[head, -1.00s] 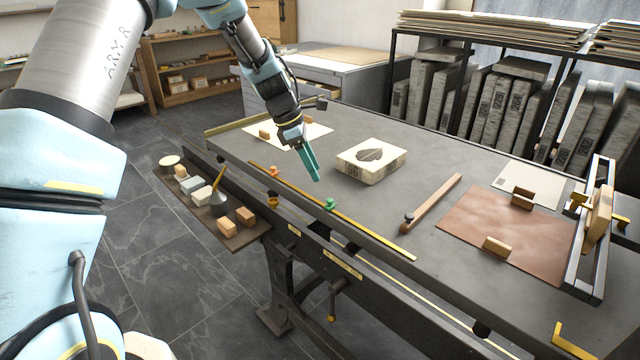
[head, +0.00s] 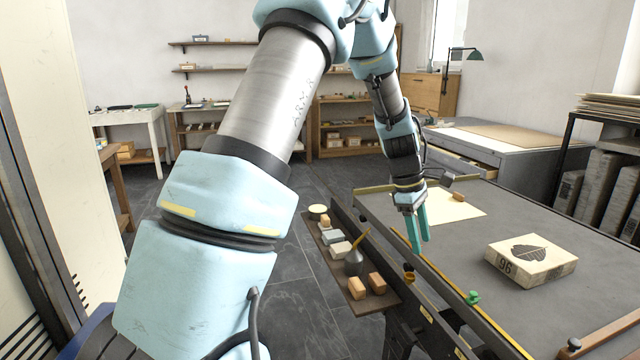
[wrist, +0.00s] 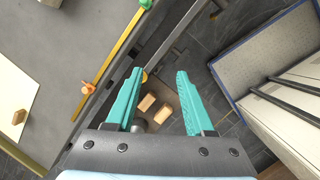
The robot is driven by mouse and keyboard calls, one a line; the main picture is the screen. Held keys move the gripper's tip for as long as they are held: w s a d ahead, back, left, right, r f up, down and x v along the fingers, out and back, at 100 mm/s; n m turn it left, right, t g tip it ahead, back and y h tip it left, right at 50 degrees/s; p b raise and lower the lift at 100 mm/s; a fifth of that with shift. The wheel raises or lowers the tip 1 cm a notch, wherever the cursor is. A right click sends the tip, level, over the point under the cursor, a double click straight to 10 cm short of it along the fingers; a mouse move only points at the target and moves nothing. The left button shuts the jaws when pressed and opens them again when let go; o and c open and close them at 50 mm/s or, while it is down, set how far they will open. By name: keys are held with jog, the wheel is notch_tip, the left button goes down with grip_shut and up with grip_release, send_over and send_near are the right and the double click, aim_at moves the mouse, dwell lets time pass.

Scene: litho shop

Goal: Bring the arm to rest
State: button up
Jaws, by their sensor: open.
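My gripper (head: 417,232) hangs from my raised arm with its teal fingers pointing down, near the left edge of the grey press table (head: 471,235). In the wrist view my gripper (wrist: 158,100) shows its two fingers spread apart with nothing between them. Below and beyond the gap lie wooden blocks (wrist: 147,102) on the side shelf. The fingers appear to touch nothing.
A stone marked 96 (head: 530,262) lies on the table. A brass rail with an orange knob (head: 409,277) and a green knob (head: 473,297) runs along its near edge. The side shelf (head: 375,301) holds several small items. Tiled floor (head: 292,285) lies left of it.

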jog(key=s+a+r+m+t+y, duration=0.1)
jog(key=a+m, duration=0.2)
jog(key=a, duration=0.7)
jog(key=s+a+r+m+t+y, duration=0.1)
jog(key=s+a+r+m, duration=0.1)
jog(key=a, duration=0.8)
jog(key=s+a+m+y, duration=0.1)
jog(key=s+a+m, duration=0.4)
jog(key=s+a, duration=0.3)
jog(key=a, duration=0.4)
jog(key=shift+a+f+m+t, duration=0.15)
jog(key=shift+m+t, duration=0.15)
jog(key=shift+t, duration=0.1)
